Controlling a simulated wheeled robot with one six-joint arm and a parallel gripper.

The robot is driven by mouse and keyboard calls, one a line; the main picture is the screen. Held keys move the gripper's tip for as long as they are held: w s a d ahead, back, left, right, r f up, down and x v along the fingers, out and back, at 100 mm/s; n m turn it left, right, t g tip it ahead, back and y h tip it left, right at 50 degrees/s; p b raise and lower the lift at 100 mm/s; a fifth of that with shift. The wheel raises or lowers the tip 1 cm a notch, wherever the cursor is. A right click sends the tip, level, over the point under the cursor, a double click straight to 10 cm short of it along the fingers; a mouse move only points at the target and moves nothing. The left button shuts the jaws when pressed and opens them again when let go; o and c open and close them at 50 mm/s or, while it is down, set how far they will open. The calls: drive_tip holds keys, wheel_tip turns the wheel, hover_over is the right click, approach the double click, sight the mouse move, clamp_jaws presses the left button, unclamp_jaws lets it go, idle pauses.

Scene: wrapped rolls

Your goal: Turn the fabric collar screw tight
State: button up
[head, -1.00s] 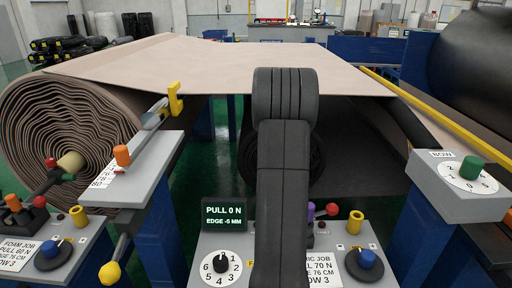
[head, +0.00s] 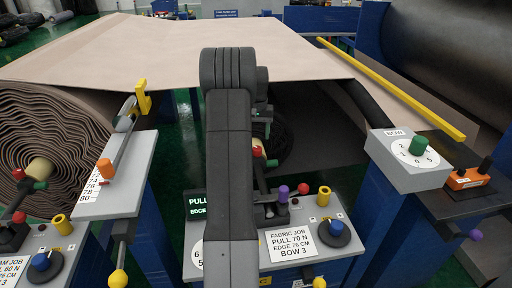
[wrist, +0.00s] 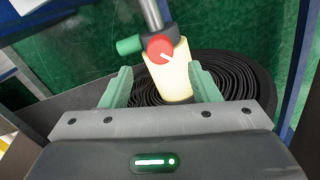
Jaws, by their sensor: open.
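In the wrist view, a pale cream collar (wrist: 178,82) sits at the core of the dark wound roll (wrist: 240,78). A red screw knob (wrist: 161,50) with a pale mark is on its near side, and a green knob (wrist: 130,46) sticks out left. My gripper (wrist: 160,76) is open, its two green fingers on either side of the collar, with gaps visible. Whether a finger touches anything is unclear. In the head view, my arm hides most of the gripper and collar; a bit of the dark roll (head: 280,145) shows behind it.
The fabric job console (head: 330,262) has a card, levers and a blue knob. A yellow bar (head: 390,85) crosses behind.

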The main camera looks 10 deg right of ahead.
wheel_tip(320, 180, down, 8)
drive_tip(key=shift+r+p, duration=0.25)
drive_tip(key=shift+p, duration=0.2)
drive_tip(key=c, duration=1)
